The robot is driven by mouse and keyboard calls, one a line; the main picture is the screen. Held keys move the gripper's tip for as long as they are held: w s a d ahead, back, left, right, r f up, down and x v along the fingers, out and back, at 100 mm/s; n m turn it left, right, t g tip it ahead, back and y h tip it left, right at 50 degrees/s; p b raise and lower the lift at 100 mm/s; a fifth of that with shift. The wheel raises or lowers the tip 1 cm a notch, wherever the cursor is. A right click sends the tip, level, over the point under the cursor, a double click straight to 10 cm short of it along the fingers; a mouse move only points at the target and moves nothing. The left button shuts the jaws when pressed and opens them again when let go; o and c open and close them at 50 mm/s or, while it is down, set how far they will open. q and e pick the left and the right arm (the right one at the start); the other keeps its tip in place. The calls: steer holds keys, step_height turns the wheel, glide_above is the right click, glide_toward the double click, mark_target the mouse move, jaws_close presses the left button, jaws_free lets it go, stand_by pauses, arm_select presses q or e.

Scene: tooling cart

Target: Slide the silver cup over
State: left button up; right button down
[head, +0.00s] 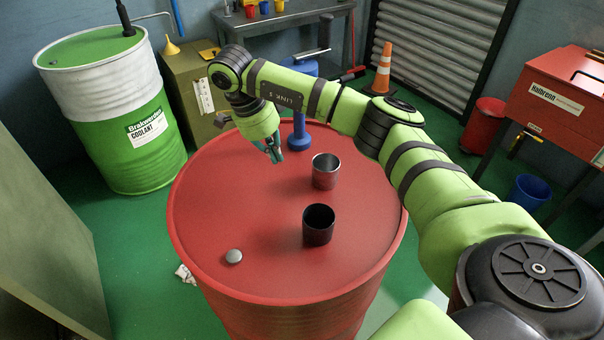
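The silver cup (326,172) stands upright on top of the red drum (250,205), right of the middle, with its open mouth up. My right gripper (274,156) points down over the far part of the drum top, to the left of the silver cup and apart from it. Nothing shows held in it. Its fingers are small and seen at an angle, so I cannot tell whether they are open or shut. My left gripper is not in view.
A black cup (318,226) stands in front of the silver cup. A grey round cap (233,256) lies near the drum's front left. A blue object (299,138) stands at the back, partly behind my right arm. The left part of the drum top is clear.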

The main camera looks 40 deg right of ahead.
mark_target(316, 170)
steer(key=p+x, duration=0.1)
steer(key=x, duration=0.6)
steer(key=shift+d+f, duration=0.1)
steer(key=shift+f, duration=0.1)
steer(key=d+p, duration=0.1)
steer(key=s+d+p, duration=0.1)
steer(key=d, duration=0.1)
steer(key=shift+s+f, duration=0.2)
steer(key=shift+s+d+f, duration=0.1)
steer(key=shift+s+d, duration=0.1)
steer(key=shift+d, duration=0.2)
steer(key=shift+s+d, duration=0.35)
steer(key=shift+d, duration=0.45)
steer(key=shift+s+d, duration=0.35)
steer(key=shift+d, duration=0.5)
steer(key=shift+w+a, duration=0.1)
steer(key=shift+a, duration=0.05)
